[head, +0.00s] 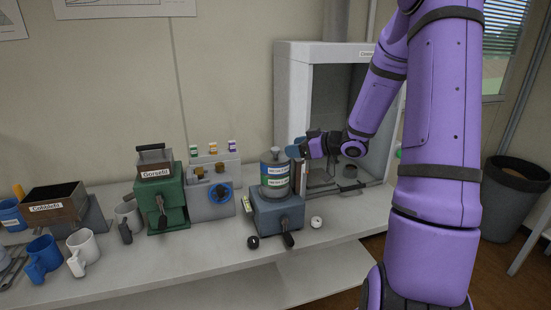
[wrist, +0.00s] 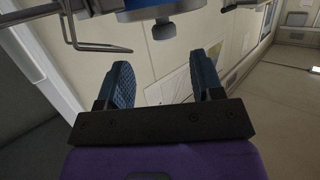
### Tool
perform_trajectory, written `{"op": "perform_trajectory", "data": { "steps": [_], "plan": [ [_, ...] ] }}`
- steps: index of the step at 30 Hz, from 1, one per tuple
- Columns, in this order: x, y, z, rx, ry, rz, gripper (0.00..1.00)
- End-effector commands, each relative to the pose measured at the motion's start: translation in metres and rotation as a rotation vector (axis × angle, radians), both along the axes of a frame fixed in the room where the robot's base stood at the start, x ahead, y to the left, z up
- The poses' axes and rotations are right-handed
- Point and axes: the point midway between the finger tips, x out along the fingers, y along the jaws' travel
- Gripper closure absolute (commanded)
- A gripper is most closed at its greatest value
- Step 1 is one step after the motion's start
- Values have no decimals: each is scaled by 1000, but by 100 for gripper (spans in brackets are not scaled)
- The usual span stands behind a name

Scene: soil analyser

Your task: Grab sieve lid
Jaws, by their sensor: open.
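The sieve lid (head: 276,155) is the grey top with a small knob on the cylindrical sieve stack (head: 275,182). The stack stands upright on the blue-grey shaker base. My gripper (head: 297,149) is just right of the lid, at about its height, and appears apart from it. In the wrist view my two blue fingers (wrist: 166,85) are spread, with nothing between them. A grey knob (wrist: 163,30) under a bluish rim shows at the top of that view, beyond the fingertips; it looks like the lid's knob, seen upside down.
A white open-fronted cabinet (head: 292,92) stands behind my gripper. A green machine (head: 172,205) and a grey machine with a blue dial (head: 220,193) stand left of the shaker. Mugs (head: 83,248) are at the far left. The counter front (head: 190,262) is mostly clear.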

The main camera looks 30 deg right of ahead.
Motion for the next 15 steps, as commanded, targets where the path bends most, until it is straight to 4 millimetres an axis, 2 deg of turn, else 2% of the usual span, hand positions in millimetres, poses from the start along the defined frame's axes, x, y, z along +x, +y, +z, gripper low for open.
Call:
{"op": "perform_trajectory", "data": {
  "steps": [8, 15],
  "plan": [
    [16, 11, -6, 0, 0, 1, 39],
    [41, 30, -16, 0, 1, 1, 39]
  ]
}}
